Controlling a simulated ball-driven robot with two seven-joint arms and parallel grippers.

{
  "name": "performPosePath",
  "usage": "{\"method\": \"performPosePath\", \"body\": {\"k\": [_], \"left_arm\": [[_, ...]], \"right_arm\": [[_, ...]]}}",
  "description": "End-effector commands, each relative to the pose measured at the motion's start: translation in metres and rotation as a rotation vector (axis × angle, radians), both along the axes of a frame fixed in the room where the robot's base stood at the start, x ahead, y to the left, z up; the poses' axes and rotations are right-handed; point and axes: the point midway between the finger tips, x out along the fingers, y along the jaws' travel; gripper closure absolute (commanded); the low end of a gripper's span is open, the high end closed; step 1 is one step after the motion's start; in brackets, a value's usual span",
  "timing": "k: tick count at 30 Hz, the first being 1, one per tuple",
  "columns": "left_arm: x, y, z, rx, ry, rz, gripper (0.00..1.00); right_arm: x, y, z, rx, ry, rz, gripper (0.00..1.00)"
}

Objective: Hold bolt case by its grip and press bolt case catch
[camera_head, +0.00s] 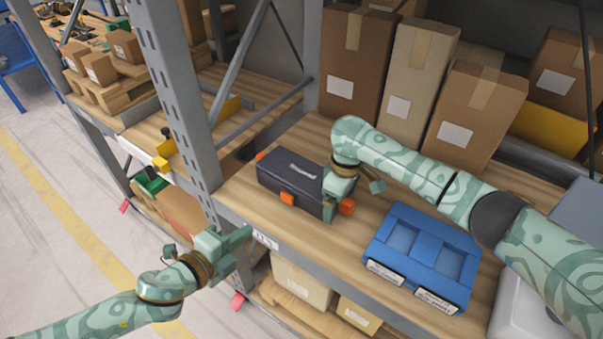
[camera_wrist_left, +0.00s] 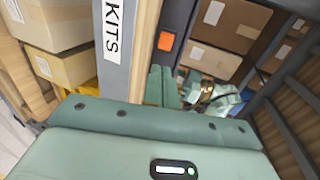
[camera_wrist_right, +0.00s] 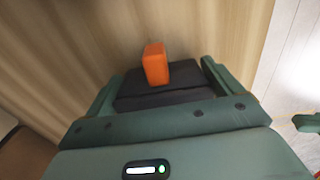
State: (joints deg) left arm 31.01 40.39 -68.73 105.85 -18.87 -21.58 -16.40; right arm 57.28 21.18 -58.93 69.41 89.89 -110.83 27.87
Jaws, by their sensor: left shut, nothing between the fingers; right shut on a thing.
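The bolt case, a dark grey box (camera_head: 290,180) with orange parts, lies on the wooden shelf in the head view. An orange catch (camera_head: 287,198) is on its front face; it also shows in the left wrist view (camera_wrist_left: 166,41). My right gripper (camera_head: 337,193) is shut on the right end of the case. In the right wrist view dark material (camera_wrist_right: 160,98) lies between its fingers, with an orange block (camera_wrist_right: 156,63) beyond; the grip itself is mostly hidden. My left gripper (camera_head: 243,236) is shut and empty, in front of the shelf edge, apart from the case.
A blue tray (camera_head: 408,229) stands right of the case. Tall cardboard boxes (camera_head: 416,72) stand behind. A grey rack upright (camera_head: 180,95) rises left of the case. The shelf's front edge carries a label (camera_head: 265,240). The floor at left is free.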

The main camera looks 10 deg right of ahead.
Motion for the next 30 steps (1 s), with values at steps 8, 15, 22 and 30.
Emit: {"method": "performPosePath", "body": {"k": [8, 15, 22, 30], "left_arm": [[-0.015, -0.051, 0.002, -0.074, 0.027, -0.002, 1.0], [0.004, -0.064, -0.012, 0.603, -0.315, 0.021, 1.0], [0.014, -0.031, -0.024, 1.251, -0.494, -0.125, 1.0], [0.015, -0.016, -0.027, 1.521, -0.569, -0.244, 1.0]], "right_arm": [[0.0, 0.0, -0.001, 0.0, 0.001, -0.001, 0.45], [0.0, 0.0, -0.001, -0.001, 0.001, -0.001, 0.45], [0.0, 0.0, -0.001, 0.0, 0.001, -0.001, 0.45], [0.0, 0.0, -0.001, 0.0, 0.001, -0.001, 0.45]]}}
